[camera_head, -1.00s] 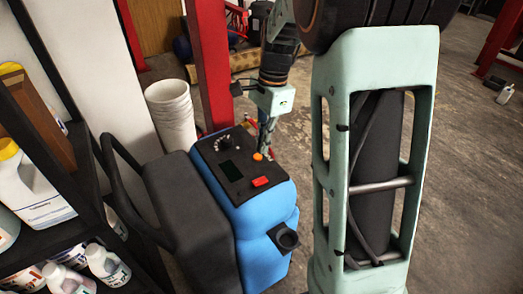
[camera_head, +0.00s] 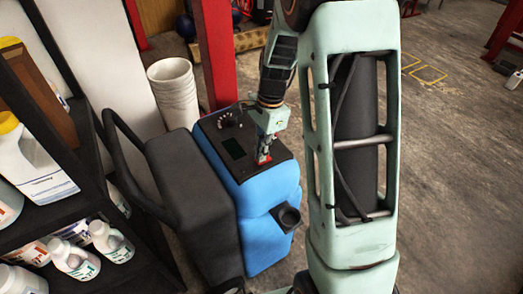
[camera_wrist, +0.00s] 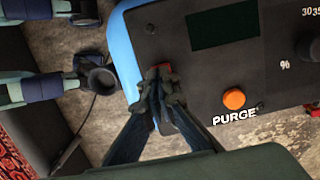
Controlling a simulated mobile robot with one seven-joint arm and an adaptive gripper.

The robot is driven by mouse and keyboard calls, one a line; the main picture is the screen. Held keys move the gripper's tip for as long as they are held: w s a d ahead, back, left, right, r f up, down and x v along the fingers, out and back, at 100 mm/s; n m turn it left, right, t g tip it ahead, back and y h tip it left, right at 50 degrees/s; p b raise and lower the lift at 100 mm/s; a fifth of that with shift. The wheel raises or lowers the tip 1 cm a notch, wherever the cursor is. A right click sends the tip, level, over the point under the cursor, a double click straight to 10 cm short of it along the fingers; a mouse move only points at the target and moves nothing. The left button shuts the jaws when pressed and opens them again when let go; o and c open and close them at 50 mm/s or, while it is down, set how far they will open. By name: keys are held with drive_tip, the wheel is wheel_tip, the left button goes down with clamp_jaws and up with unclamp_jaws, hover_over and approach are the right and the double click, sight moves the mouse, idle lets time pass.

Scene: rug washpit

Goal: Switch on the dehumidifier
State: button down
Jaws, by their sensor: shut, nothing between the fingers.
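The dehumidifier (camera_head: 262,208) is a blue and dark grey unit with a black control panel on top. The panel has a dark screen (camera_head: 234,148) and a dial (camera_head: 231,119). In the wrist view the red switch (camera_wrist: 165,67) is partly hidden by my fingertips, and an orange button (camera_wrist: 234,99) marked PURGE lies to their right. My gripper (camera_wrist: 160,80) is shut and empty, its tips at the red switch; I cannot tell whether they touch or press it. In the head view my gripper (camera_head: 263,155) points down onto the panel, hiding the orange button.
A shelf (camera_head: 75,238) with white bottles stands at the left. A stack of white buckets (camera_head: 173,90) and a red post (camera_head: 217,55) stand behind the dehumidifier. Its black spout (camera_head: 288,217) juts out at the front. Open concrete floor (camera_head: 450,180) lies to the right.

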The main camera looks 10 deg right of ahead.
drive_tip(key=shift+s+a+f+h+p, duration=0.2)
drive_tip(key=shift+a+f+h+p, duration=0.15)
drive_tip(key=shift+h, duration=0.35)
drive_tip(key=shift+d+f, duration=0.1)
drive_tip(key=shift+f, duration=0.05)
drive_tip(key=shift+d, duration=0.15)
drive_tip(key=shift+w+d, duration=0.25)
drive_tip(key=shift+d, duration=0.5)
